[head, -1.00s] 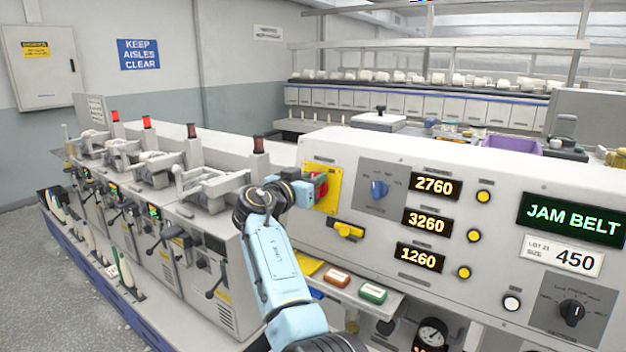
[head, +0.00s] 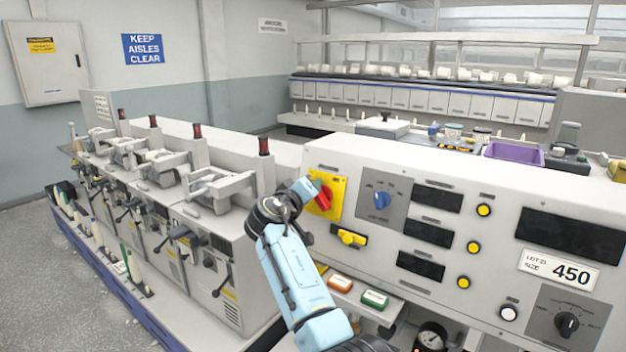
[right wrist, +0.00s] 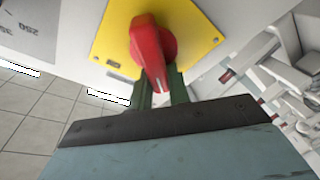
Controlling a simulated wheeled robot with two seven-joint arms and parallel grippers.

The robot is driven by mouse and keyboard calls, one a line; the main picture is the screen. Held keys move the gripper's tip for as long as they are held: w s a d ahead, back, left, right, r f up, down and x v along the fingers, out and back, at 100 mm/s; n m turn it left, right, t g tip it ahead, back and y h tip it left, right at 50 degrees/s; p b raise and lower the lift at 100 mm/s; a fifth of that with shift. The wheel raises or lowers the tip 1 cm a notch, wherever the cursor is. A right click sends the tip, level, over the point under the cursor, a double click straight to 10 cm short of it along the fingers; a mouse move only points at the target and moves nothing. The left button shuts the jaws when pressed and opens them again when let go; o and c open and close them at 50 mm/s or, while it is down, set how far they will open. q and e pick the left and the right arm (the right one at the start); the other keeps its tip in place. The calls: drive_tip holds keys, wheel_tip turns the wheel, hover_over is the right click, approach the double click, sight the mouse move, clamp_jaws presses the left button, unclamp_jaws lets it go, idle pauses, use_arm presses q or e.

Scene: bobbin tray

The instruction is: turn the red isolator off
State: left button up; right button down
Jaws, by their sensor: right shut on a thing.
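The red isolator (head: 324,197) is a rotary handle on a yellow plate (head: 337,184) at the left end of the grey control panel. It stands tilted in the head view. In the right wrist view the red handle (right wrist: 150,50) points towards my gripper, on the yellow plate (right wrist: 195,40). My right gripper (head: 314,192) is at the isolator; its dark green fingers (right wrist: 162,90) are shut on the end of the handle. The panel's displays (head: 437,199) are dark. My left gripper is not in view.
A yellow handle (head: 352,238) sits just below the isolator plate, and a blue knob (head: 382,200) is to its right. A row of winding units (head: 190,215) stands to the left.

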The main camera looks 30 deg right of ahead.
drive_tip(key=n+p, duration=0.2)
drive_tip(key=n+y+p, duration=0.1)
drive_tip(key=n+p, duration=0.1)
drive_tip(key=shift+w+a+f+n, duration=0.15)
drive_tip(key=shift+f+n, duration=0.05)
drive_tip(key=shift+n, duration=0.2)
drive_tip(key=shift+f+n+y+p, duration=0.2)
drive_tip(key=shift+n+y+p, duration=0.1)
drive_tip(key=shift+n+p, duration=0.45)
drive_tip(key=shift+a+f+n+p, duration=0.2)
drive_tip(key=shift+n+p, duration=0.25)
drive_tip(key=shift+n, duration=0.4)
drive_tip(key=shift+f, duration=0.15)
drive_tip(key=c, duration=1.3)
unclamp_jaws()
drive_tip(key=b+v, duration=0.1)
drive_tip(key=v, duration=0.5)
drive_tip(key=b+v, duration=0.1)
drive_tip(key=v, duration=0.6)
drive_tip(key=shift+r, duration=0.25)
